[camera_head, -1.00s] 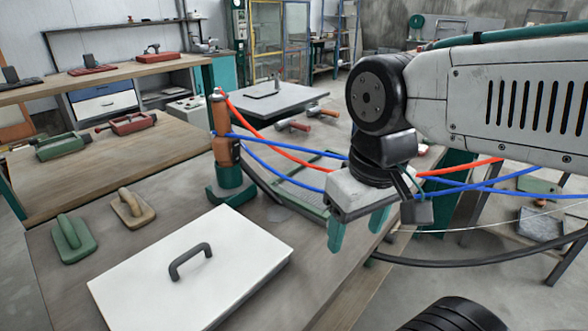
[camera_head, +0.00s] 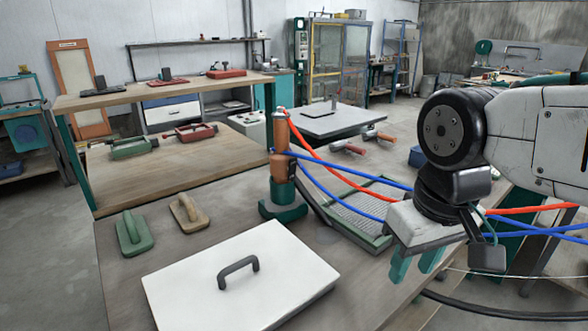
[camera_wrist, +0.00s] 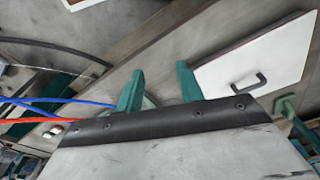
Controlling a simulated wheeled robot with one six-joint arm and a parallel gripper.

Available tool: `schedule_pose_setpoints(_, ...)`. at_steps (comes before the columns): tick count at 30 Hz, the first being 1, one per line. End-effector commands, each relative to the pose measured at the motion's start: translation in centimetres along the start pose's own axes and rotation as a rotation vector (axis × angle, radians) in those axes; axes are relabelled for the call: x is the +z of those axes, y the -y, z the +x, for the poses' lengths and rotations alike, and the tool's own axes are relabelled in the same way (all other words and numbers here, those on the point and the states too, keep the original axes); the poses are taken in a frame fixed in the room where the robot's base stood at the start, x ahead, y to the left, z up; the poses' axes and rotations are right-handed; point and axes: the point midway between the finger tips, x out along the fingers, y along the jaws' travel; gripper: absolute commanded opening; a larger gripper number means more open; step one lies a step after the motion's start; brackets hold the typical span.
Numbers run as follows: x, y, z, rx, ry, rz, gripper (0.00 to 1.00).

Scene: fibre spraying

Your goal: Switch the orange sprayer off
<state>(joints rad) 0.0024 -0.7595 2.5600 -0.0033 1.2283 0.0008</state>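The orange sprayer (camera_head: 280,133) stands upright in a dark green stand (camera_head: 284,206) on the wooden bench, with a red hose and blue hoses running right from it. Its switch is too small to make out. My gripper (camera_head: 412,268) is right of the sprayer and nearer the camera, apart from it, beside the bench's right side. In the wrist view my gripper (camera_wrist: 160,84) shows two green fingers spread apart with nothing held between them. I cannot make out the sprayer in the wrist view.
A white board (camera_head: 240,285) with a dark handle lies at the front of the bench; it also shows in the wrist view (camera_wrist: 225,78). Green (camera_head: 133,233) and tan (camera_head: 188,212) floats lie left. A mesh frame (camera_head: 362,210) lies between sprayer and gripper, with hoses crossing above.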

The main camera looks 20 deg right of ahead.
Motion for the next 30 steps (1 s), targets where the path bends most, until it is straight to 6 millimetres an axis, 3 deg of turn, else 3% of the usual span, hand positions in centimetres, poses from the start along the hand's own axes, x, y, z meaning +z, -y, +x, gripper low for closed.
schedule_pose_setpoints(1, -0.1, 0.0, 0.1, 0.0, 0.008, 0.001, 0.23)
schedule_pose_setpoints(3, -0.2, 0.0, 0.5, 0.0, 0.025, 0.002, 0.04)
schedule_pose_setpoints(4, -0.3, -0.1, 0.6, 0.0, 0.034, 0.003, 0.0)
schedule_pose_setpoints(8, -2.0, 0.0, 0.6, -0.006, 0.067, 0.008, 0.0)
schedule_pose_setpoints(14, -7.3, 0.4, 0.1, -0.043, 0.059, -0.139, 0.0)
schedule_pose_setpoints(21, -14.6, 1.0, -0.5, -0.081, -0.019, -0.507, 0.0)
schedule_pose_setpoints(30, -22.3, 1.4, -1.1, -0.067, -0.145, -0.976, 0.0)
